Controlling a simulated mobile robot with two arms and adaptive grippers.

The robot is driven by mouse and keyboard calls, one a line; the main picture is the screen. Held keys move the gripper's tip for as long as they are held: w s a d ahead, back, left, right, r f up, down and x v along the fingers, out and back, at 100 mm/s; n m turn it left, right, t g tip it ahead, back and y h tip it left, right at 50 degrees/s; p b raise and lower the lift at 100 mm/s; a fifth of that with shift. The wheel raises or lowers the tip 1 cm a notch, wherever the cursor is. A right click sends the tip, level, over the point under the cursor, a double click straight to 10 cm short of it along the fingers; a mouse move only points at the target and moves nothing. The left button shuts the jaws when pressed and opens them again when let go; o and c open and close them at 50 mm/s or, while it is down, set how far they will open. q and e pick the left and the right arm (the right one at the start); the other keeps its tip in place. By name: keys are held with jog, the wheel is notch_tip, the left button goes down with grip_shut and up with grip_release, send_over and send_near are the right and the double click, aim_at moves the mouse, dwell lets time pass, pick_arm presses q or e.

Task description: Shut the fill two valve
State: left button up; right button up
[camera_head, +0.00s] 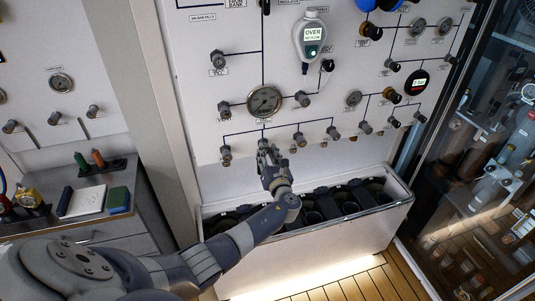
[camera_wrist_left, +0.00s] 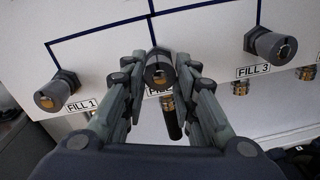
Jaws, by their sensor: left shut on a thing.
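The fill two valve is a grey round knob (camera_wrist_left: 159,72) with a brass-coloured centre, between the FILL 1 and FILL 3 knobs in the left wrist view. In the head view my left gripper (camera_head: 266,150) reaches up to the lower row of valves on the white panel (camera_head: 225,85) and mostly covers the knob. I cannot tell how far the knob is turned. My right gripper is not in view.
The FILL 1 knob (camera_wrist_left: 55,92) and FILL 3 knob (camera_wrist_left: 272,46) stand close on either side. Below the panel is a white bin (camera_head: 345,235) holding dark cylinders, under my left forearm. A grey cabinet (camera_head: 130,195) with tools stands at the left.

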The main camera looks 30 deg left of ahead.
pick_arm(q)
jog(key=shift+r, duration=0.15)
jog(key=o, duration=1)
jog(key=shift+o, duration=0.2)
jog(key=v, duration=1.1)
jog(key=shift+s+d, duration=0.25)
jog(key=shift+s, duration=0.05)
jog(key=shift+f, duration=0.2)
